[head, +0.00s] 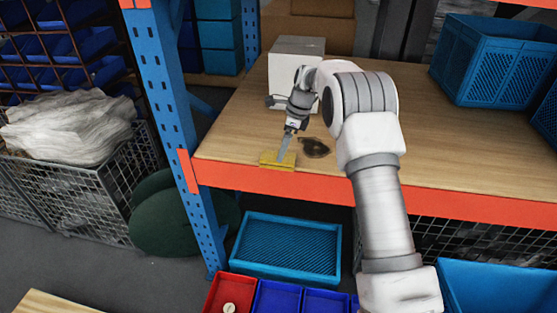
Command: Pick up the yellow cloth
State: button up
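The yellow cloth (268,160) lies flat and small on the wooden shelf top (440,150), close to its orange front edge. My gripper (283,158) points down over the cloth from above, with its fingertips at or just over it. The fingers cover part of the cloth. I cannot tell whether they touch it, or whether they are open or shut.
A white box (294,47) stands behind my gripper. A blue crate (490,62) is at the back right. A blue upright post (170,90) borders the shelf at left. A blue tray (287,247) sits below.

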jog(key=x, duration=0.4)
jog(key=shift+a+f, duration=0.15)
jog(key=shift+f, duration=0.05)
jog(key=c, duration=1.1)
